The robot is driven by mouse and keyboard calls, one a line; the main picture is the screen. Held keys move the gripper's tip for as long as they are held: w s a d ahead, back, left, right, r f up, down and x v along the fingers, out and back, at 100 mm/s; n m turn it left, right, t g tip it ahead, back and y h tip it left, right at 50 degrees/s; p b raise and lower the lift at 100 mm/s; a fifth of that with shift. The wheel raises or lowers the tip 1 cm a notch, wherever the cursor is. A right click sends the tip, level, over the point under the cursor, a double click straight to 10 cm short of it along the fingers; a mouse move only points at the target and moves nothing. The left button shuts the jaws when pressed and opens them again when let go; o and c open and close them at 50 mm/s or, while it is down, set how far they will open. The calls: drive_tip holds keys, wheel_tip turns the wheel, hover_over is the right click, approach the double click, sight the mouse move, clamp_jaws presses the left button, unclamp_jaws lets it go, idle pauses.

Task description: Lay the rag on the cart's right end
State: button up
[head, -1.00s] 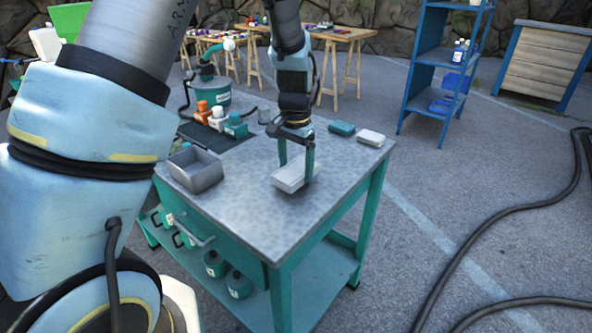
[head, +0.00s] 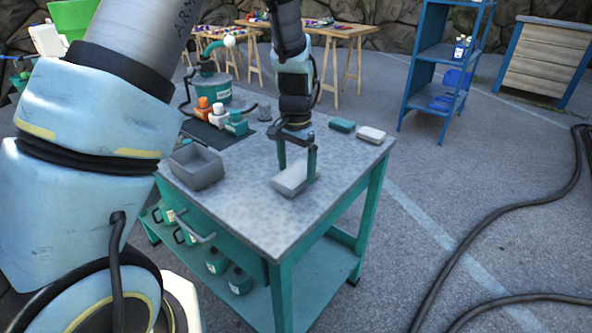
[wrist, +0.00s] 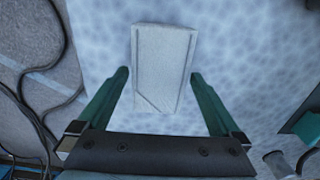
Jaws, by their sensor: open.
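The rag (head: 291,180) is a pale grey folded block lying flat on the bare grey top of the cart (head: 236,190), towards its near right part. My gripper (head: 296,172) is open above the cart top, with one finger on each side of the rag. In the wrist view, the rag (wrist: 162,65) lies between and beyond the teal fingertips (wrist: 158,75). A gap shows at the left finger; the right fingertip is very close to the rag's edge, and I cannot tell if it touches.
A grey open tray (head: 196,170) sits left of the rag. A teal block (head: 342,125) and a white block (head: 371,134) lie at the far right corner. Several bottles (head: 218,117) stand on a dark mat behind. Hoses (head: 500,213) cross the floor at right.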

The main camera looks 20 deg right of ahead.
sight(296, 173)
wheel_tip(296, 173, up, 11)
drive_tip(key=b, duration=0.2)
drive_tip(key=w+a+f+n, duration=0.1)
drive_tip(key=a+n, duration=0.5)
drive_tip(key=a, duration=1.2)
drive_tip(key=s+a+f+n+t, duration=0.1)
drive_tip(key=s+a+n, duration=0.4)
drive_tip(key=a, duration=0.7)
drive_tip(key=shift+s+a+f+t, duration=0.35)
drive_tip(key=shift+s+f, duration=0.15)
drive_tip(key=shift+s, duration=0.15)
drive_tip(key=shift+f, duration=0.1)
